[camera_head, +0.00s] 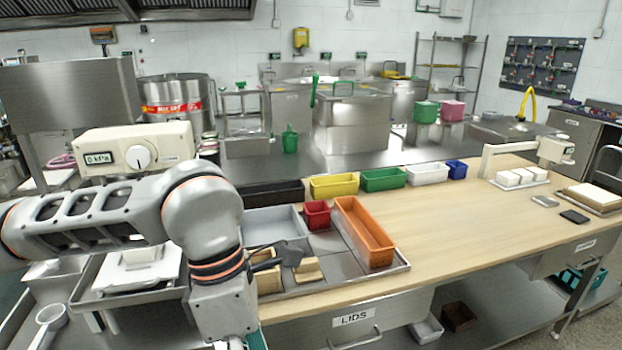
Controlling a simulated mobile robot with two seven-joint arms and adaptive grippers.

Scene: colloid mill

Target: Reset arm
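My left arm (205,225) comes in from the left, bends at a joint and runs down out of the bottom edge. I cannot make out its gripper. A dark angular object (288,254) shows just right of the arm, over the metal tray; its near end is hidden behind the arm, and I cannot tell what it is. My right arm and its gripper do not show.
The metal tray (335,283) holds an orange bin (364,232), a red bin (317,214), a grey bin (272,225) and wooden blocks (307,270). Several bins line the back of the wooden table (455,235). A pressure gauge box (137,148) stands behind my arm. The table's middle is clear.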

